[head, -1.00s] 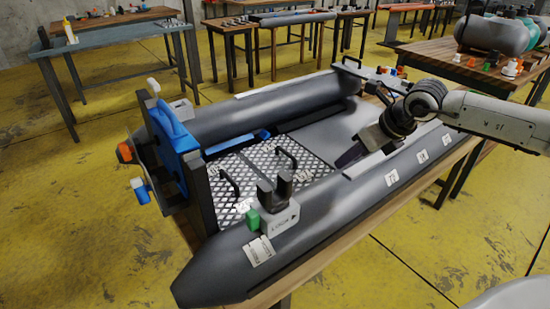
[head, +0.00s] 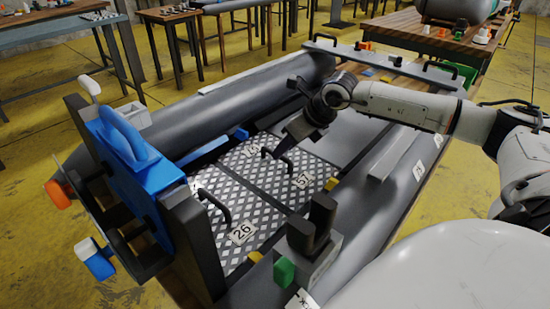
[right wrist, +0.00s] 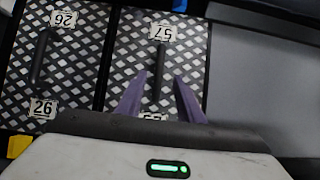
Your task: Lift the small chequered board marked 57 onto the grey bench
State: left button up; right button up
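The chequered board marked 57 (head: 270,172) lies flat in the boat floor, beside the board marked 26 (head: 232,215). It has a black handle and white 57 labels. My right gripper (head: 283,143) is over its handle. In the right wrist view the purple fingers (right wrist: 160,90) are open, one on each side of the handle (right wrist: 160,65) of the board (right wrist: 190,60). Whether they touch it I cannot tell. A grey bench-like plank (head: 380,62) with black handles spans the boat's far end, with small coloured items on it. My left gripper is out of view.
Grey boat tubes (head: 265,92) flank the floor. A blue and black transom (head: 150,190) stands at the left. A grey block with a green part and black posts (head: 315,250) sits on the near tube. A smooth grey floor panel (head: 350,145) lies right of the board.

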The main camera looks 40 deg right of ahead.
jog(key=x, duration=0.5)
jog(key=shift+w+a+f+b, duration=0.1)
jog(key=shift+w+a+b, duration=0.05)
jog(key=shift+w+b, duration=0.2)
grip_shut()
